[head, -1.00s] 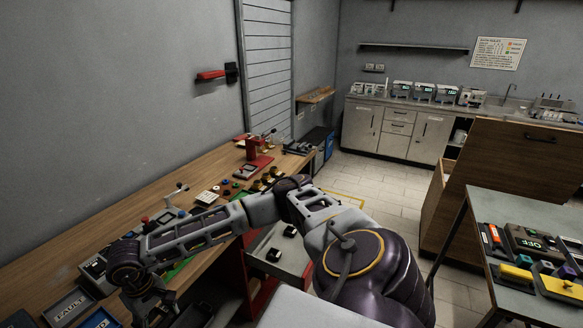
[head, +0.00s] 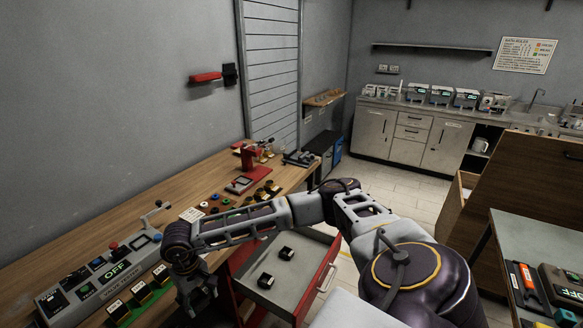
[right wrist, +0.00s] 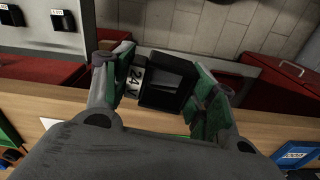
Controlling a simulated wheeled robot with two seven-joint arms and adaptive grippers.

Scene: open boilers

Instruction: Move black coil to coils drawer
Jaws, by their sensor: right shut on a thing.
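My right gripper (head: 198,304) is at the bench's front edge, left of an open drawer (head: 318,290). In the right wrist view, its green-padded fingers (right wrist: 165,95) are shut on a black coil (right wrist: 168,75) with a white "24V" label. In the head view the held coil is hard to make out against the dark gripper. The drawer holds two black coils, one nearer (head: 266,281) and one farther (head: 287,253); coils also show at the top left of the right wrist view (right wrist: 62,20). My left gripper is not in view.
A grey valve tester (head: 105,275) reading OFF and yellow-black coils (head: 140,293) on a green mat stand on the wooden bench (head: 60,235). A red press (head: 248,160) stands farther back. The drawer has bare floor around its two coils.

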